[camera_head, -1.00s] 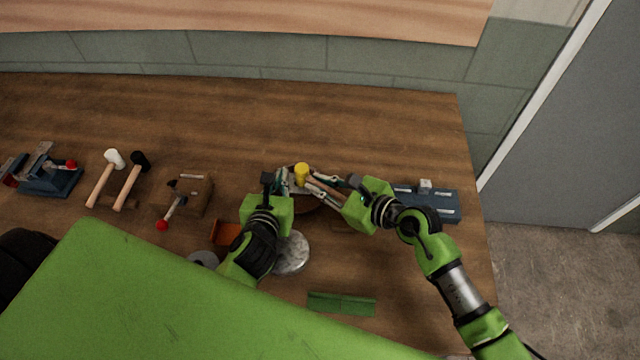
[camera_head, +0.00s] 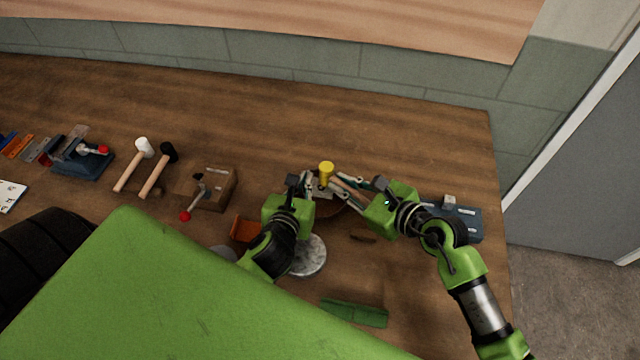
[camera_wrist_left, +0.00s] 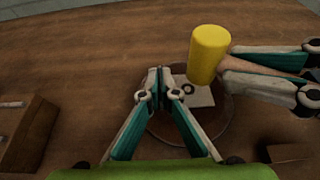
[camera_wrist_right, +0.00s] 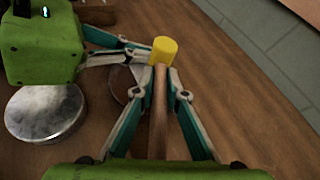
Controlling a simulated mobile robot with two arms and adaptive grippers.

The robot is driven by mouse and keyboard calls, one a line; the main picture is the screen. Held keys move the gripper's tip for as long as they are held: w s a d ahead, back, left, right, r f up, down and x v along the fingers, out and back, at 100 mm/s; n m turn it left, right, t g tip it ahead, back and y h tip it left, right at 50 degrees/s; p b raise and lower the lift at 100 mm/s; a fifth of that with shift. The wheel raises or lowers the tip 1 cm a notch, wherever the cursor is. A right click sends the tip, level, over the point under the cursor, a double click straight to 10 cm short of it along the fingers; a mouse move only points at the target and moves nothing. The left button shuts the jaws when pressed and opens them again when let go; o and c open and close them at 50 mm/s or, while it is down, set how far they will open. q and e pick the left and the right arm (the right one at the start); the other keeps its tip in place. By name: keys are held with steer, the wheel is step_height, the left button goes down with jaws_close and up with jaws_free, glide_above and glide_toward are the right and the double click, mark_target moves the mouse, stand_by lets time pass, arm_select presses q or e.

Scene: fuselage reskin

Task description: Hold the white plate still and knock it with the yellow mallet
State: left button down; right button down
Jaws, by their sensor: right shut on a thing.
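The white plate (camera_wrist_left: 200,97), a small flat piece with a dark ring on it, shows in the left wrist view over a round brown base. In the head view it is mostly hidden. My left gripper (camera_wrist_left: 158,75) has its fingertips together at the plate's left edge; I cannot tell if the edge is between them. The yellow mallet (camera_head: 326,168) has a cylindrical yellow head and a wooden handle. My right gripper (camera_wrist_right: 160,92) is shut on the handle. In the left wrist view the mallet head (camera_wrist_left: 209,54) appears above the plate, apparently apart from it.
A round grey metal disc (camera_head: 306,255) lies in front of the left gripper. A green block (camera_head: 354,312) lies nearer. White-headed (camera_head: 144,147) and black-headed (camera_head: 168,152) mallets lie left, beside a brown block (camera_head: 212,186). A blue tool (camera_head: 462,222) sits right. The back of the bench is clear.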

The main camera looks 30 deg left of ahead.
steer(key=shift+f, duration=0.25)
stand_by(0.3)
steer(key=shift+f, duration=1.25)
steer(key=shift+r, duration=1.8)
steer(key=shift+f, duration=0.1)
steer(key=shift+f, duration=0.5)
steer(key=shift+f, duration=1.15)
steer(key=shift+r, duration=0.1)
